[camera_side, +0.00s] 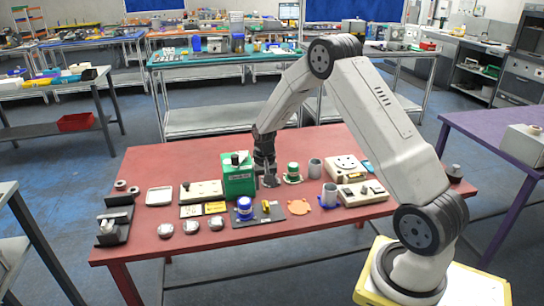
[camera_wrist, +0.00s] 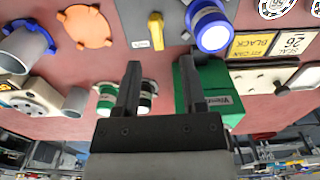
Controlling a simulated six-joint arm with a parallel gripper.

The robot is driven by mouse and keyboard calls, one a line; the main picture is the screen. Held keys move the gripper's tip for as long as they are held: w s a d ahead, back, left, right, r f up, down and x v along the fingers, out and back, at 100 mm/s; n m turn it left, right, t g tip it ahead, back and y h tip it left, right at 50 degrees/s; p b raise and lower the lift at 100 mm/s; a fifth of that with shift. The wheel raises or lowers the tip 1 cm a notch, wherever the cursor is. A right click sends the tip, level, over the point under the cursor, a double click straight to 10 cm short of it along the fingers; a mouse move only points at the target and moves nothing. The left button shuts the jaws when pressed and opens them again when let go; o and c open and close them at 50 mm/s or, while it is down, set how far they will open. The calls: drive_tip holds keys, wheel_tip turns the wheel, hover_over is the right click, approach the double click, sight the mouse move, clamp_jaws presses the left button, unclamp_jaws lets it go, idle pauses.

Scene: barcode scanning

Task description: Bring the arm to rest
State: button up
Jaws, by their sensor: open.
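My gripper (camera_side: 266,172) hangs pointing down over the middle of the red table (camera_side: 140,230), right beside the green box (camera_side: 238,181) in the side view. Its fingertips are partly lost among dark parts there. In the wrist view my gripper (camera_wrist: 160,63) has its two black fingers spread, with nothing between them. The green box (camera_wrist: 222,88) shows just right of the fingers, and a green-and-white can (camera_wrist: 105,101) shows partly behind the left finger. Whether a finger touches the box cannot be told.
A blue-and-white can (camera_side: 245,207) stands on a dark mat in front. Grey cups (camera_side: 329,194), an orange disc (camera_side: 300,203), yellow card (camera_side: 215,208) and pale panels (camera_side: 201,191) crowd the table. Other benches stand around.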

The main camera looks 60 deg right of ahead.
drive_tip(key=s+a+r+n+t, duration=0.1)
drive_tip(key=s+a+r+n, duration=0.3)
drive_tip(key=s+a, duration=0.4)
drive_tip(key=s+a+r+n+t, duration=0.1)
drive_tip(key=s+a+r+n, duration=0.3)
drive_tip(key=s+a, duration=0.4)
drive_tip(key=a+r, duration=0.1)
drive_tip(key=a, duration=0.3)
drive_tip(key=shift+a+r+n, duration=0.2)
drive_tip(key=shift+r+n, duration=0.1)
drive_tip(key=shift+n, duration=0.1)
